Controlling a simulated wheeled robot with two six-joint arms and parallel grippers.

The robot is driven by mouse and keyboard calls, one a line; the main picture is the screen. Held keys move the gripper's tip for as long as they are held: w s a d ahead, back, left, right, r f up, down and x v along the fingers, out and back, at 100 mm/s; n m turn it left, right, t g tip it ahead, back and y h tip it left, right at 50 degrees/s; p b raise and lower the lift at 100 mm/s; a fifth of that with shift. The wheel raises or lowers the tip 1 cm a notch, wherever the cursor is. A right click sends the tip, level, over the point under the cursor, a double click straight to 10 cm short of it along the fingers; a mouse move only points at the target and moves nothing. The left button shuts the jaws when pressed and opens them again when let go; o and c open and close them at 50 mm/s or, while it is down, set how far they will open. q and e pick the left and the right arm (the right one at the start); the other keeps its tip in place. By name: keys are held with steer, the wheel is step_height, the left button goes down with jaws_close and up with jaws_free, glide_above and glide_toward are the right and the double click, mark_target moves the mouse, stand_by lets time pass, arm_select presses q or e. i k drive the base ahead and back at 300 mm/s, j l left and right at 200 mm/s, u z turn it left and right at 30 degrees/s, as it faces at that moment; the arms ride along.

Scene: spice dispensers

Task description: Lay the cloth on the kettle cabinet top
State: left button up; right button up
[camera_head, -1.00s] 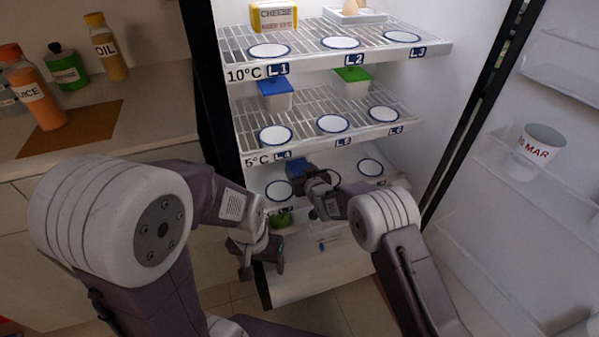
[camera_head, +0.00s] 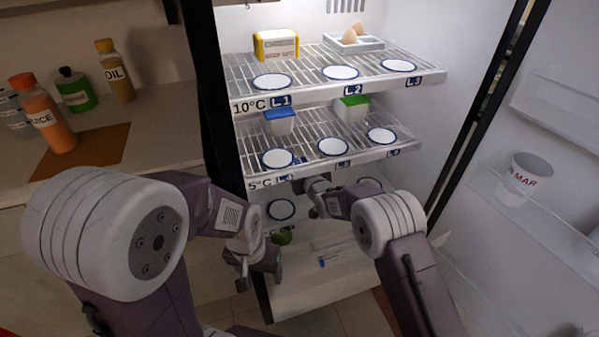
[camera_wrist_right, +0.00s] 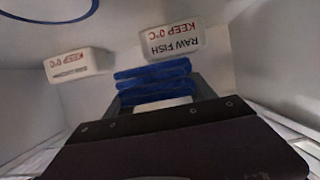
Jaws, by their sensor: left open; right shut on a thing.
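I cannot make out the kettle cabinet or anything that is clearly the cloth. My right gripper (camera_head: 318,186) reaches into the fridge just below the 5°C shelf. In the right wrist view it is shut on a blue banded thing (camera_wrist_right: 152,72) with a pale part below it; I cannot tell whether this is folded fabric. My left gripper (camera_head: 259,276) is open and empty, low in front of the fridge's lower part. An orange-brown flat square (camera_head: 85,150), perhaps a mat, lies on the left counter.
The fridge shelves hold a cheese box (camera_head: 275,45), an egg tray (camera_head: 354,42), a blue-lidded tub (camera_head: 279,121) and a green-lidded tub (camera_head: 352,108). White raw fish box (camera_wrist_right: 171,42) stands beyond my right gripper. Bottles (camera_head: 47,115) stand left. The open door (camera_head: 560,170) bounds the right.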

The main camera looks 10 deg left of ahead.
mark_target(155, 135)
steer(key=k+l, duration=0.35)
steer(key=k+j+z, duration=0.15)
steer(key=z, duration=0.25)
steer(key=k+z, duration=0.15)
steer(key=z, duration=0.2)
steer(key=k+j+z, duration=0.1)
steer(key=k+z, duration=0.15)
steer(key=k, duration=0.25)
steer(key=k+u, duration=0.15)
steer(key=k, duration=0.2)
steer(key=u, duration=0.45)
steer(key=k+j+u, duration=0.1)
steer(key=u, duration=0.4)
steer(key=j+u, duration=0.2)
steer(key=u, duration=0.25)
steer(key=j+u, duration=0.15)
steer(key=u, duration=0.3)
steer(key=k, duration=0.05)
